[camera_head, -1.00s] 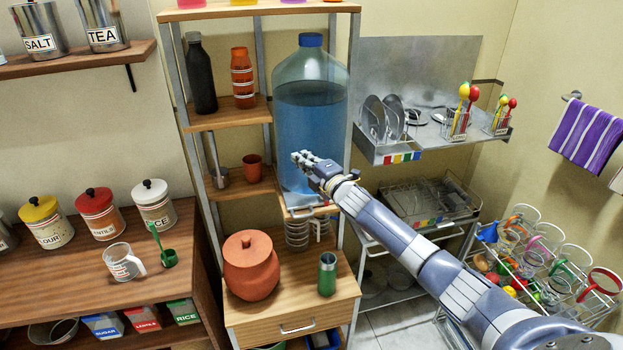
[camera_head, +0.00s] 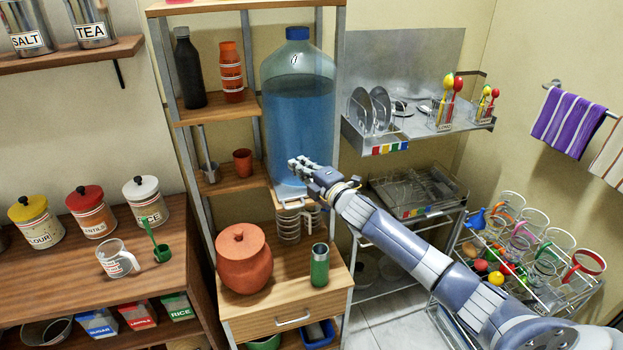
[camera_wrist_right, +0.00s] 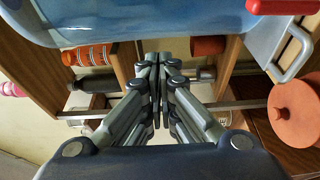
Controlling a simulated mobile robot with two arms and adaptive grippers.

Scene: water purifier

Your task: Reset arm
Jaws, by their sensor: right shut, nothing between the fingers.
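My right arm comes in from the lower right in the head view. Its gripper (camera_head: 300,167) is shut and empty, in front of the lower part of the big blue water bottle (camera_head: 300,115). In the right wrist view the shut fingers (camera_wrist_right: 152,70) meet at the middle, and the bottle (camera_wrist_right: 120,22) fills the top. I cannot tell whether the fingertips touch the bottle. A red tap part (camera_wrist_right: 283,7) shows at the top right of the wrist view. My left gripper is not in view.
The wooden shelf unit holds a dark bottle (camera_head: 189,70), an orange bottle (camera_head: 231,72) and an orange cup (camera_head: 243,162). Below stand a clay pot (camera_head: 244,260) and a green tumbler (camera_head: 319,266). A dish rack (camera_head: 420,195) and a basket of mugs (camera_head: 525,250) stand right.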

